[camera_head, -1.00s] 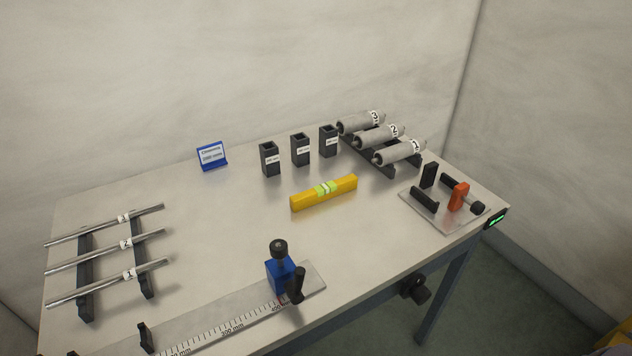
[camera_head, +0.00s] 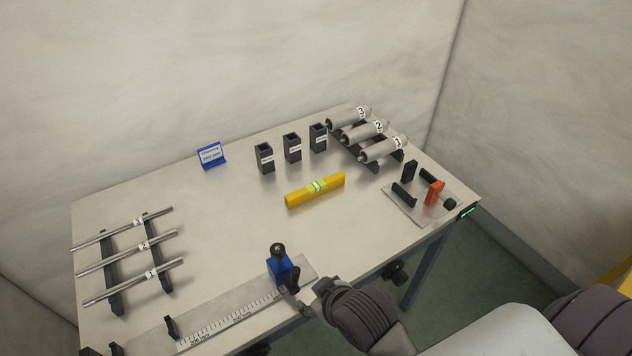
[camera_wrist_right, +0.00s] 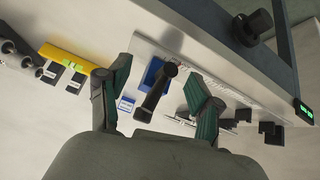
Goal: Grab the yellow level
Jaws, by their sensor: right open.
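The yellow level (camera_head: 315,189) lies flat in the middle of the table, with a pale green vial section at its centre. It also shows at the upper left of the right wrist view (camera_wrist_right: 78,63). My right gripper (camera_head: 312,298) is at the table's front edge, near the blue stop block of the ruler fixture, and well short of the level. In the right wrist view my right gripper (camera_wrist_right: 158,88) has its two fingers spread, with nothing held between them. My left gripper is not in view.
The blue block (camera_head: 280,268) with black knobs stands on the ruler plate (camera_head: 225,312) at the front. Black holders (camera_head: 292,149) stand behind the level. Grey rollers (camera_head: 365,132) and a clamp plate (camera_head: 418,208) are at right, rods (camera_head: 128,252) at left.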

